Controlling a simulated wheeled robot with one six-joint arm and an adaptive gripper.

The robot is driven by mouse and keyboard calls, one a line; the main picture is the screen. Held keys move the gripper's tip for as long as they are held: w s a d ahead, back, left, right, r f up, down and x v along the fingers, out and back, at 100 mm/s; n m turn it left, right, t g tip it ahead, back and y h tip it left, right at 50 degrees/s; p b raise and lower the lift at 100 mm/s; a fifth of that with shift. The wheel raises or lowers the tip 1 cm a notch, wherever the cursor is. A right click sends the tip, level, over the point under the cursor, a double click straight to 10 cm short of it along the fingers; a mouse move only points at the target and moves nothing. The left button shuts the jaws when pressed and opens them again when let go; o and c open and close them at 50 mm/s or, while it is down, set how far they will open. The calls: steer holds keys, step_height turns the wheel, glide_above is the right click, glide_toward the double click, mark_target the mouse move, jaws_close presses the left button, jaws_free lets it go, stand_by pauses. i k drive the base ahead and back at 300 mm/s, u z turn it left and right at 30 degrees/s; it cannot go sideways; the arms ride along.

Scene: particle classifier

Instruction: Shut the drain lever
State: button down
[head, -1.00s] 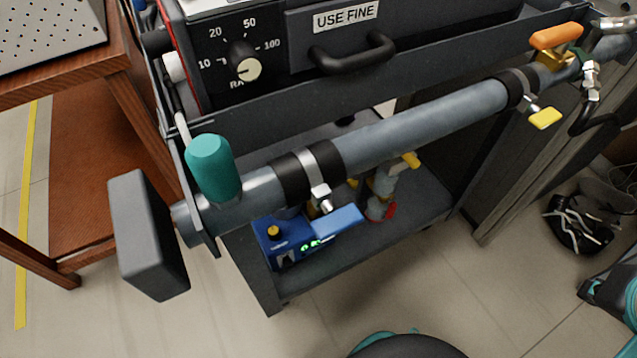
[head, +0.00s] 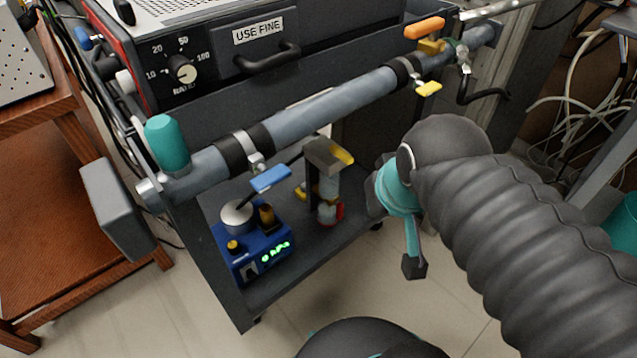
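No label marks the drain lever, so I cannot tell which handle it is. Along the grey pipe are a blue lever (head: 271,179), a yellow lever (head: 428,89) and an orange lever (head: 425,28) at the right end. A valve fitting with a yellow-edged top (head: 329,155) stands behind the pipe, over the lower shelf. My gripper (head: 411,240), teal with a dark fingertip, hangs right of the cart, apart from all the levers in the picture. One finger shows clearly; the other is mostly hidden, so its opening is unclear.
The grey pipe (head: 325,112) with a teal cap (head: 167,144) crosses the cart front. A blue device (head: 252,243) with green digits sits on the lower shelf (head: 300,265). A wooden table (head: 70,220) stands left. Cables hang at right.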

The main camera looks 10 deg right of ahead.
mark_target(340, 205)
steer(key=k, duration=1.25)
